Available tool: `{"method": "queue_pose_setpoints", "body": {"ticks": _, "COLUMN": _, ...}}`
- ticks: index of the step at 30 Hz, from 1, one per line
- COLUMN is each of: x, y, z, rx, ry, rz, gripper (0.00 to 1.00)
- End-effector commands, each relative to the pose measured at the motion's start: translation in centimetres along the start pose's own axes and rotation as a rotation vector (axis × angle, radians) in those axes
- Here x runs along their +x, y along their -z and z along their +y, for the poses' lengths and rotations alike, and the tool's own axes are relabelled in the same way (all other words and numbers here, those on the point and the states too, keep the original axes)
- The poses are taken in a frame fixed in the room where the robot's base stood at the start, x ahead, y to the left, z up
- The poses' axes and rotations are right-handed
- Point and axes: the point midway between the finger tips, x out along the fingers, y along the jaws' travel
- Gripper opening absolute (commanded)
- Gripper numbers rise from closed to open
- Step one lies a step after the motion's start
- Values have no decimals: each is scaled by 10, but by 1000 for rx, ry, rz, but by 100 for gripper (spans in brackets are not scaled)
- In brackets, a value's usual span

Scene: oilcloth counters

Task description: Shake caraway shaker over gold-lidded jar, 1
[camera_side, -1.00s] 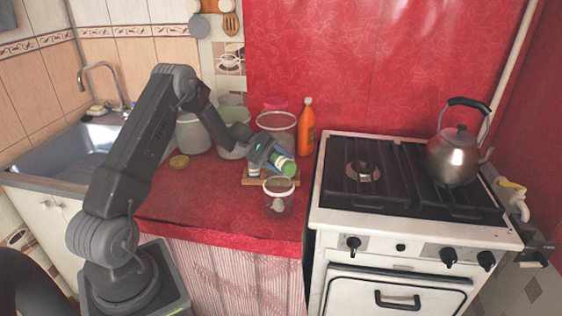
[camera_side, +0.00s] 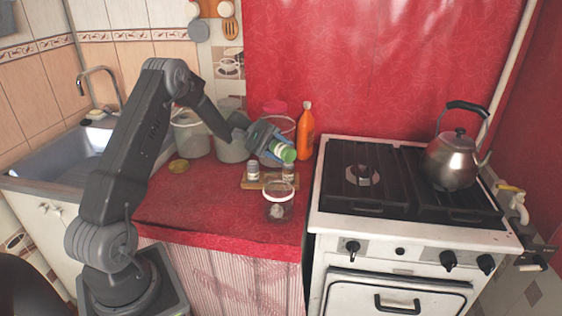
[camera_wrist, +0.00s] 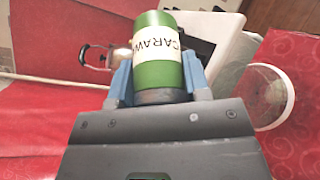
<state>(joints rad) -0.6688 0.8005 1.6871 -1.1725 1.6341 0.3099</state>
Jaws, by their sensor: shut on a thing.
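My gripper (camera_side: 268,142) is shut on the green caraway shaker (camera_side: 283,151) with a white label. The shaker is tilted, its green end pointing to the lower right, in the air above and behind the open glass jar (camera_side: 279,208). The jar stands upright near the counter's front edge, with some pale content low inside. In the wrist view the shaker (camera_wrist: 152,70) sits between the blue fingers, its label partly reading CARAWAY, and the round mouth of the jar (camera_wrist: 287,97) is at the right. A gold lid (camera_side: 179,165) lies on the counter at the left.
A wooden board (camera_side: 262,186) behind the jar holds small shakers (camera_side: 253,171). Large tubs (camera_side: 190,139) and an orange bottle (camera_side: 305,132) stand at the back. The stove (camera_side: 410,230) with a kettle (camera_side: 452,160) is at the right. The front left counter is clear.

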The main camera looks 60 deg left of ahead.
Motion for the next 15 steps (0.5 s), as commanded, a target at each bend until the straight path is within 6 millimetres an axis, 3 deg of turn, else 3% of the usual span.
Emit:
{"method": "queue_pose_setpoints", "body": {"ticks": 2, "x": -2, "y": 0, "z": 0, "rx": 25, "ry": 57, "rz": 52, "gripper": 20}}
{"method": "queue_pose_setpoints", "body": {"ticks": 9, "x": 6, "y": 28, "z": -36, "rx": 36, "ry": 91, "rz": 80, "gripper": 20}}
{"method": "queue_pose_setpoints", "body": {"ticks": 15, "x": 9, "y": 36, "z": -45, "rx": 58, "ry": 134, "rz": 118, "gripper": 20}}
